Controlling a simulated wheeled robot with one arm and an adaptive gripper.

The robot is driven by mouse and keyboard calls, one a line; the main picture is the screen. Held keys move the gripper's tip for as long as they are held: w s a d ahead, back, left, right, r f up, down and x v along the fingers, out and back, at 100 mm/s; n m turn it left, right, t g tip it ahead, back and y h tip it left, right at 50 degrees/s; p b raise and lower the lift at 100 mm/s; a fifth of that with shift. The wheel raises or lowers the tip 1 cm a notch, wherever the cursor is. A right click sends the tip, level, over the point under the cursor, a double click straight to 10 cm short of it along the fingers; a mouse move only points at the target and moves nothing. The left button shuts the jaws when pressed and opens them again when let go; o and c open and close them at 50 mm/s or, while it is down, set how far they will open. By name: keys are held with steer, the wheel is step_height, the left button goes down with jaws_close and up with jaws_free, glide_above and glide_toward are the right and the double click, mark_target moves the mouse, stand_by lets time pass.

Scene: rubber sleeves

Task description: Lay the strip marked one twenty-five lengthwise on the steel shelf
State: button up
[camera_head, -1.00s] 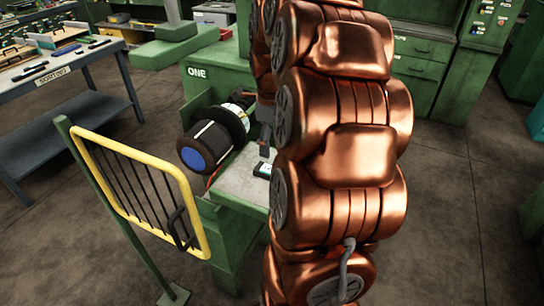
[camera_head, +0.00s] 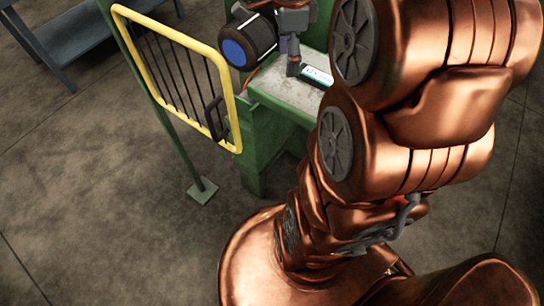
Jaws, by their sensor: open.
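A small dark-edged strip (camera_head: 317,76) with a white and teal face lies on the pale steel shelf (camera_head: 281,96) of the green machine. Its marking is too small to read. My gripper (camera_head: 293,66) is open, with its dark fingers pointing down just left of the strip's near-left end. I cannot tell whether a finger touches the strip or the shelf. My copper arm hides the shelf's right side.
A yellow-framed guard gate (camera_head: 226,105) on a green post stands left of the shelf. A blue-grey bench (camera_head: 70,35) is at the upper left. The floor at lower left is clear.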

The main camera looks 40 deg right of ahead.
steer(key=s+a+f+n, duration=0.3)
steer(key=s+a+n, duration=0.5)
steer(key=n, duration=0.3)
steer(key=s+a+f+n+g, duration=0.1)
steer(key=s+a+f+n, duration=0.3)
steer(key=s+a+n, duration=0.3)
steer(key=shift+s+a+f+n, duration=0.15)
steer(key=shift+s+a+n, duration=0.5)
steer(key=shift+n, duration=2.05)
steer(key=shift+w+a, duration=0.2)
steer(key=shift+w, duration=0.05)
